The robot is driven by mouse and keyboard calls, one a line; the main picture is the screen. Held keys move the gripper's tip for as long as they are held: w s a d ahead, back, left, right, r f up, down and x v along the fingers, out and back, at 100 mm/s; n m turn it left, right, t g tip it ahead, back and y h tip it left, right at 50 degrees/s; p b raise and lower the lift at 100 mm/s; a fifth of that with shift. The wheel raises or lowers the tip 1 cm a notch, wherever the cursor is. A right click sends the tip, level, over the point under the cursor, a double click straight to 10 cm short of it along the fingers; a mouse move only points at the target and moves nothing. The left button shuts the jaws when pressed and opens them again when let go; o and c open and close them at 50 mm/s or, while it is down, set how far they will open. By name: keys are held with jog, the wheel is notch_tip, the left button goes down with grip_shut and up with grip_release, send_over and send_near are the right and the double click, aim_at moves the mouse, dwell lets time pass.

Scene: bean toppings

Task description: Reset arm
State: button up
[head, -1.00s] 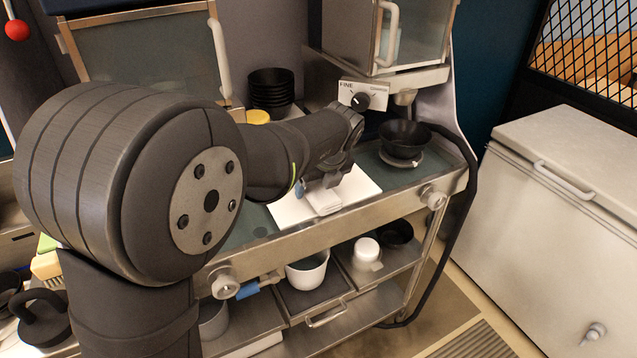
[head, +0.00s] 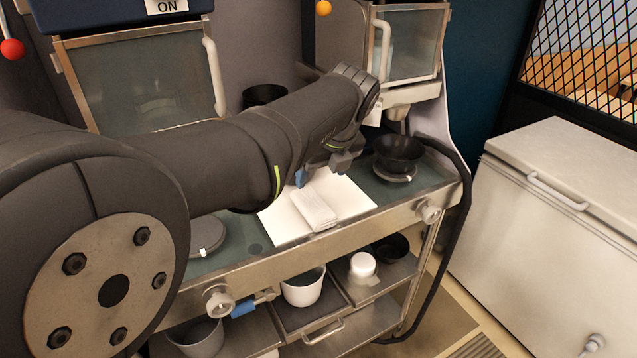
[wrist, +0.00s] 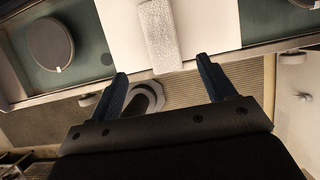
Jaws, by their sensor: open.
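My gripper (wrist: 162,92) is open and empty in the wrist view. Its two dark blue fingers stand apart, with the counter's front edge and the floor below showing between and beyond them. In the head view my arm reaches across the counter, and my gripper (head: 318,172) is partly hidden under the wrist, above a white sheet (head: 350,196). A folded white cloth (head: 314,208) lies on that sheet, apart from the fingers. The cloth also shows in the wrist view (wrist: 158,32), just beyond the fingertips.
A black bowl (head: 398,152) sits on a round base at the counter's right, under a grinder-like machine. A grey disc (head: 206,235) lies on the left. White cups (head: 304,288) stand on the shelf below. A white chest (head: 570,215) stands right. My arm partly hides stacked black bowls (head: 264,94).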

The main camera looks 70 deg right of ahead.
aim_at(312, 202)
jog(key=shift+s+a+r, duration=0.15)
jog(key=shift+r, duration=0.25)
jog(key=shift+f, duration=0.15)
jog(key=x, duration=1.1)
jog(key=shift+f, duration=0.15)
jog(key=shift+d, duration=0.2)
jog(key=shift+r, duration=1.75)
jog(key=shift+f, duration=0.1)
